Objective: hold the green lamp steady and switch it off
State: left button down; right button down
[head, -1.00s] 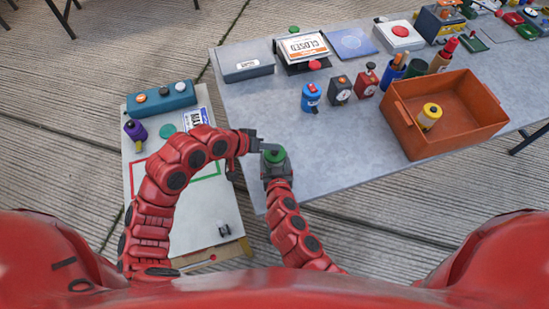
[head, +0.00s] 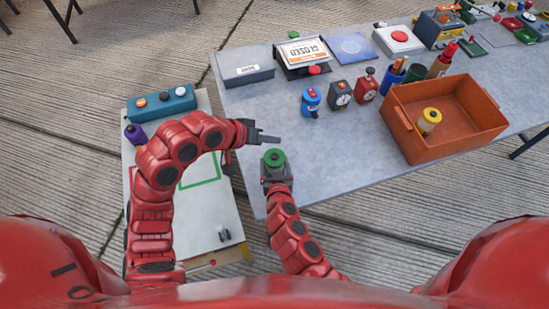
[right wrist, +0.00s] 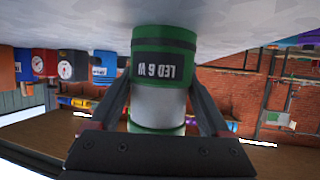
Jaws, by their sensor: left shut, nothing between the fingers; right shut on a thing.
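The green lamp (head: 274,158) is at the near left edge of the grey table. My right gripper (head: 276,178) is shut on the lamp, its fingers on either side of the body. In the right wrist view the lamp (right wrist: 160,98) appears upside down, with green bands, a pale middle and "LED 6 W" lettering. My left gripper (head: 270,138) is shut and empty. Its fingers point right, just beyond the lamp's green top in the head view, with a small gap between. I cannot make out whether the lamp is lit.
A blue lamp (head: 311,102), a grey one (head: 340,94) and a red one (head: 365,85) stand further back on the table (head: 350,150). An orange crate (head: 465,140) with a yellow lamp (head: 430,121) is at right. A white side board (head: 205,215) is at left.

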grip_release()
